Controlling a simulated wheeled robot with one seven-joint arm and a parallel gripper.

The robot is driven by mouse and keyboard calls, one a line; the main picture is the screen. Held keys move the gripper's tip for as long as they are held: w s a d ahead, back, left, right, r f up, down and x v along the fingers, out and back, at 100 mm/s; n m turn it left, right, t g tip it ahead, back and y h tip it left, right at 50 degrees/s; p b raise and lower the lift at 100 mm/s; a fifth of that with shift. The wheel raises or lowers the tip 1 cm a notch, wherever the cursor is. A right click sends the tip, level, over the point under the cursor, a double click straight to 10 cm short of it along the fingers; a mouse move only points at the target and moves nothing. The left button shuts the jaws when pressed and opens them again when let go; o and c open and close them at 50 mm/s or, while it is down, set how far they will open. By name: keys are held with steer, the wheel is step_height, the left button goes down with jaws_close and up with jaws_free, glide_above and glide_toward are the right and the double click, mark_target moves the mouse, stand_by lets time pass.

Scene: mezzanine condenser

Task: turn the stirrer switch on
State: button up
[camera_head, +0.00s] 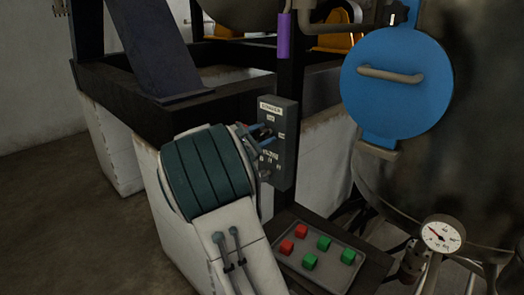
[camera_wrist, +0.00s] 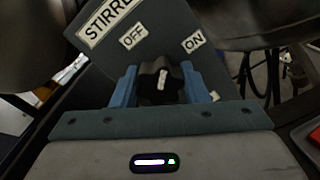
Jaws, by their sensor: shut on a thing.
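The grey stirrer panel (camera_head: 283,155) stands upright on a dark post in the head view. In the wrist view the panel (camera_wrist: 150,48) carries a STIRRER label, cut by the frame's edge, an OFF label (camera_wrist: 132,36) at upper left and an ON label (camera_wrist: 193,42) at upper right. The black stirrer switch knob (camera_wrist: 153,69) has a white pointer mark, which stands nearly upright in the picture, between the two labels. My gripper (camera_wrist: 160,85) has its blue fingers on both sides of the knob and is shut on it. In the head view my gripper (camera_head: 267,135) meets the panel's upper part and largely hides the knob.
Further controls sit lower on the panel. Below it, a tray (camera_head: 315,268) holds red and green cubes. A blue round hatch (camera_head: 397,83) and a pressure gauge (camera_head: 442,234) are at right. A purple-sleeved pipe (camera_head: 284,36) hangs above. Open floor (camera_head: 60,210) lies at left.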

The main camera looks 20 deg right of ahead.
steer(key=m+b, duration=0.2)
steer(key=b, duration=0.1)
steer(key=f+m+b, duration=0.1)
steer(key=m+b, duration=0.1)
steer(key=b, duration=0.2)
steer(key=shift+m, duration=0.4)
steer(key=m+b, duration=0.2)
steer(key=b, duration=0.1)
steer(key=shift+r, duration=0.15)
steer(key=shift+r+m+b, duration=0.2)
steer(key=shift+m+b, duration=0.6)
steer(key=shift+b, duration=0.45)
steer(key=shift+r, duration=0.1)
steer(key=o, duration=1)
steer(key=shift+c, duration=0.2)
steer(key=v, duration=1.4)
